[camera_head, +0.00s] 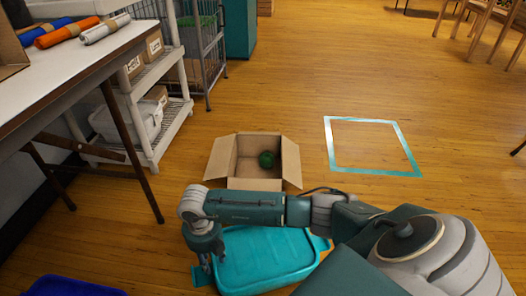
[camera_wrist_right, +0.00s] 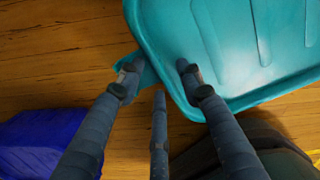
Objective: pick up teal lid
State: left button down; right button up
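The teal lid (camera_head: 268,262) lies low over the wood floor in front of me, partly hidden by my right arm. In the right wrist view the lid (camera_wrist_right: 262,45) fills the upper right, with its raised rim and ribs showing. A teal tab (camera_wrist_right: 150,76) sticks out from its side. My right gripper (camera_head: 208,262) is at the lid's left end, pointing down. In the wrist view the right gripper's fingers (camera_wrist_right: 158,75) are spread apart, one over the lid's edge and one beside the tab. I cannot tell whether they touch it. My left gripper is not in view.
A blue item (camera_head: 72,287) is at the lower left. A table (camera_head: 62,72) and shelf rack (camera_head: 172,100) stand left. A taped square (camera_head: 410,160) marks open floor at right.

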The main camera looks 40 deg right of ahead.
grip_shut()
jog(key=shift+r, duration=0.1)
